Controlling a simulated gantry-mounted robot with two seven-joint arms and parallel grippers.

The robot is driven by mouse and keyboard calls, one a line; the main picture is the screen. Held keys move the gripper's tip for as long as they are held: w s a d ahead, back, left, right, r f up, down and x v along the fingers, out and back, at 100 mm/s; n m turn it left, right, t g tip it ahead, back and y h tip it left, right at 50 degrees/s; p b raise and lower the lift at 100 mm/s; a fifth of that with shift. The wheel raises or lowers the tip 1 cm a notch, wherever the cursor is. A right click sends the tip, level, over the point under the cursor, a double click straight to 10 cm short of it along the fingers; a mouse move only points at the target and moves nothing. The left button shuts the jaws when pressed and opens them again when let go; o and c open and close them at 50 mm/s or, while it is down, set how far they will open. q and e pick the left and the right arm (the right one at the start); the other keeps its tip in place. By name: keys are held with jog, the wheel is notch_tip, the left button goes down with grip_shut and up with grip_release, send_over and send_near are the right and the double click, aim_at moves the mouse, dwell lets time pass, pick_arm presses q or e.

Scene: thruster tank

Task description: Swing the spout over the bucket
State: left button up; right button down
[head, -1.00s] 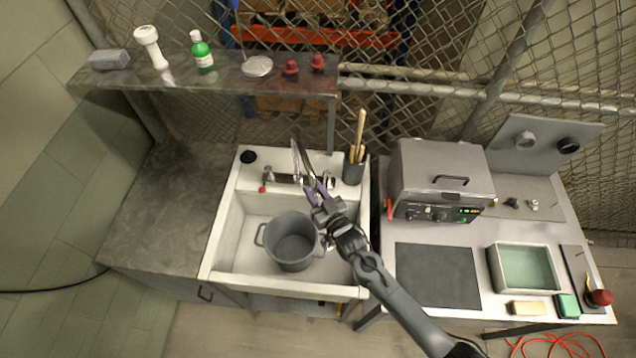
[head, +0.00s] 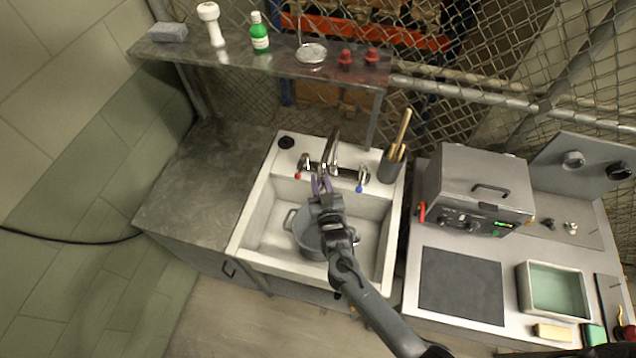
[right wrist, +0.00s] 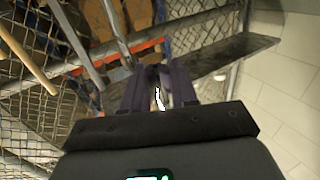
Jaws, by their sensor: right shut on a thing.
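The metal spout (head: 333,150) rises from the tap bar at the back of the white sink and arches forward. My right gripper (head: 321,186) is shut on the spout's outer end, in front of the tap bar. In the right wrist view its dark fingers (right wrist: 160,92) are close together with a thin bright piece between them. The grey bucket (head: 306,236) stands upright in the sink basin. My right gripper and wrist cover much of it, and the gripped end appears near its back rim. The height between them is unclear. My left gripper is out of view.
The tap bar has a red-marked handle (head: 299,174) and a blue-marked handle (head: 361,187). A dark holder with wooden sticks (head: 391,165) stands at the sink's back right. A metal shelf (head: 270,62) hangs behind. The left counter (head: 205,190) is bare.

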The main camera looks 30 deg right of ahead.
jog(key=c, duration=1)
grip_release()
jog(key=shift+s, duration=0.3)
jog(key=shift+b+v, duration=0.9)
jog(key=shift+v, duration=4.25)
jog(key=shift+a, duration=0.1)
